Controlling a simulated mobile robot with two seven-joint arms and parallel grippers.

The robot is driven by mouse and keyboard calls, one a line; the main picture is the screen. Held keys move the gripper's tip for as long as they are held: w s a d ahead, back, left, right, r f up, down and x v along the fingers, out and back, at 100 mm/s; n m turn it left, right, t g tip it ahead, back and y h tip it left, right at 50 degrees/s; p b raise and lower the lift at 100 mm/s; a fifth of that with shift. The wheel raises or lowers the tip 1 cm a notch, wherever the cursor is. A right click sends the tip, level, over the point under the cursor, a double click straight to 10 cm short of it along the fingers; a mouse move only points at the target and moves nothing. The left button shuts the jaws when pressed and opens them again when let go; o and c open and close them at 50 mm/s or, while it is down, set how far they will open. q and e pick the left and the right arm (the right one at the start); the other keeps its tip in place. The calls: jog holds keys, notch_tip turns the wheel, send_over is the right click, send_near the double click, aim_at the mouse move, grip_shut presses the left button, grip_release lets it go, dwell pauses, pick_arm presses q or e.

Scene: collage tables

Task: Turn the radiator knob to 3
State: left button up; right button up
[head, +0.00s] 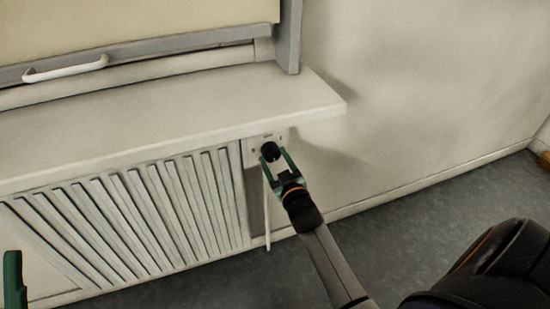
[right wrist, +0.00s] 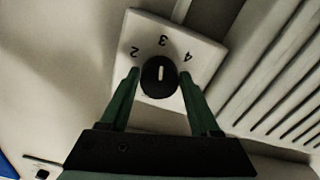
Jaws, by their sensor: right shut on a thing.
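The black radiator knob (head: 270,151) sits on a pale plate (head: 253,147) under the right end of the sill. My right gripper (head: 273,156) is shut on the knob, with its green fingers on either side. In the right wrist view the knob (right wrist: 160,77) has a white pointer line, and the white plate (right wrist: 205,50) carries the numbers 2, 3 and 4. The pointer line stands nearly upright, in line with the 3. Part of my left gripper (head: 14,281) shows at the lower left; its opening cannot be seen.
The slatted radiator (head: 130,215) is left of the knob. The sill (head: 170,115) juts out above it. A thin white pipe (head: 267,215) runs down below the plate. The floor (head: 390,240) to the right is clear.

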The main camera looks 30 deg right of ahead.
pick_arm(q)
jog(key=shift+w+f+y, duration=0.3)
jog(key=shift+f, duration=0.1)
pick_arm(e)
jog(key=o, duration=1.4)
jog(key=shift+c, duration=0.2)
pick_arm(q)
jog(key=shift+s+r, duration=0.1)
jog(key=shift+r, duration=0.1)
